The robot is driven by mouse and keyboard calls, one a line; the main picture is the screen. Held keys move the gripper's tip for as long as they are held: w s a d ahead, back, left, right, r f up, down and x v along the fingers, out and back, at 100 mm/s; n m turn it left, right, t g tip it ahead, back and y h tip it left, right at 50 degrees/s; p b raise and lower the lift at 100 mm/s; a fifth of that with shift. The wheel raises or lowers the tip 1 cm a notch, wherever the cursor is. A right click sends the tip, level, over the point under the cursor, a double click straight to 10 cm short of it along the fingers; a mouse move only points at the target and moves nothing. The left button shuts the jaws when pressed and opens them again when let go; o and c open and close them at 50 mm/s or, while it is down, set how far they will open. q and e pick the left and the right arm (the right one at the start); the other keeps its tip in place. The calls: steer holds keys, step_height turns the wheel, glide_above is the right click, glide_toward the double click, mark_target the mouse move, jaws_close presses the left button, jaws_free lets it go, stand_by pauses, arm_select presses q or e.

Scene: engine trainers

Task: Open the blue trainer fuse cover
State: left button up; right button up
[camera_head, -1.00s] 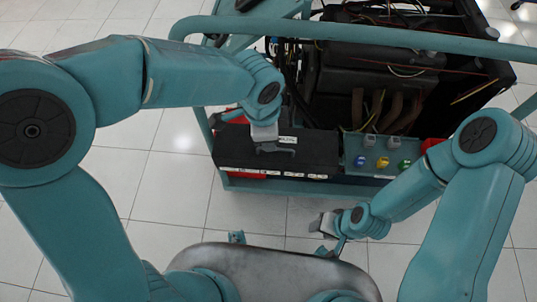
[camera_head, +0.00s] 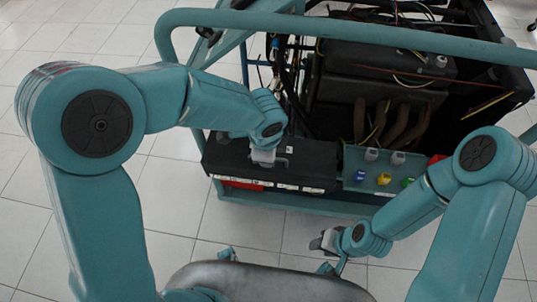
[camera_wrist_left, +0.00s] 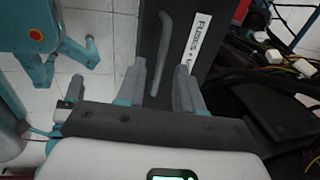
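The fuse cover (camera_head: 315,160) is the black top of a long box on the front left of the blue-green trainer; it looks shut. In the left wrist view the cover (camera_wrist_left: 150,30) carries a grey bar handle (camera_wrist_left: 164,45) and a white "FUSES" label (camera_wrist_left: 200,35). My left gripper (camera_head: 262,160) is over the cover and hides the handle in the head view. In the left wrist view its fingers (camera_wrist_left: 158,80) are apart, with the handle between them; contact cannot be told. My right gripper (camera_head: 323,241) hangs in front of the trainer, away from the cover; its fingers are unclear.
Right of the box is a panel (camera_head: 352,158) with blue, yellow, green and grey caps. A teal rail (camera_head: 330,26) runs above the engine (camera_head: 385,70). Loose cables (camera_wrist_left: 300,65) lie right of the cover in the wrist view.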

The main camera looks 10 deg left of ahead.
arm_select(q)
steer(key=shift+f, duration=0.35)
jaws_close()
steer(key=shift+d, duration=0.1)
stand_by(1.1)
